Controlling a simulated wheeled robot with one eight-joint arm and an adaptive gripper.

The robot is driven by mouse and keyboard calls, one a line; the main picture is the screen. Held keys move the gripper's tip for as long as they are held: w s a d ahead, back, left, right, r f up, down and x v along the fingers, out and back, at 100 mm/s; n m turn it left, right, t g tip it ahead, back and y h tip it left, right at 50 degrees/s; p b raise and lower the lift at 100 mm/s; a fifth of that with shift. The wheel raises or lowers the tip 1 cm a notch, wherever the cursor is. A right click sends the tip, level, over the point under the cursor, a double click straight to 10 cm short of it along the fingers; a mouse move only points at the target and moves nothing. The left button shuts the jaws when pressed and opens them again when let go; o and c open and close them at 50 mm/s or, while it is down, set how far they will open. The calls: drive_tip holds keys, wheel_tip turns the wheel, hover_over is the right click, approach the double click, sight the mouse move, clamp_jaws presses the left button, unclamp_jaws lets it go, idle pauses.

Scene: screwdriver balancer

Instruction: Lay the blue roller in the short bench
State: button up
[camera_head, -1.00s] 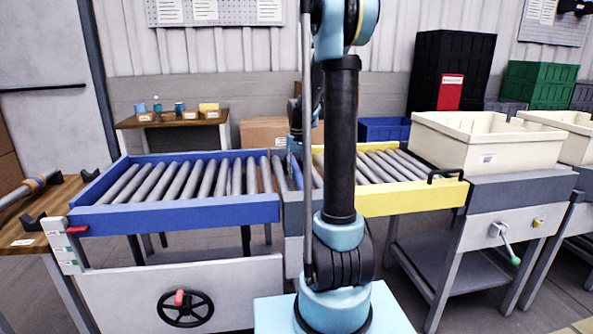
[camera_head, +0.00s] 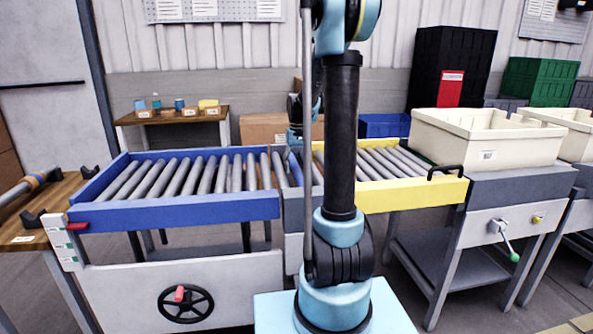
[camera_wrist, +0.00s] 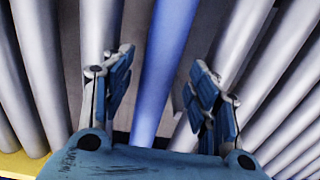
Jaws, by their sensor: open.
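The blue roller (camera_wrist: 166,62) shows in the wrist view, running lengthwise between the two fingers of my gripper (camera_wrist: 161,68). The fingers are open, with a gap visible on each side of the roller; I cannot tell how far down they reach. In the head view the blue roller (camera_head: 293,168) shows only in part, between the blue-framed and yellow-framed roller sections, beside my arm. My gripper is largely hidden behind my arm there. A wooden bench (camera_head: 66,192) with black cradles stands at the far left; I cannot tell whether it is the short bench.
Grey rollers lie on both sides of the blue one. The blue frame (camera_head: 175,212) is at left, the yellow frame (camera_head: 415,195) at right with a black handle (camera_head: 447,171). A cream bin (camera_head: 485,140) stands right. A banded roller (camera_head: 32,186) lies on the wooden bench.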

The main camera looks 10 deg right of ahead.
wheel_tip(320, 180, up, 11)
idle(0.5)
idle(0.3)
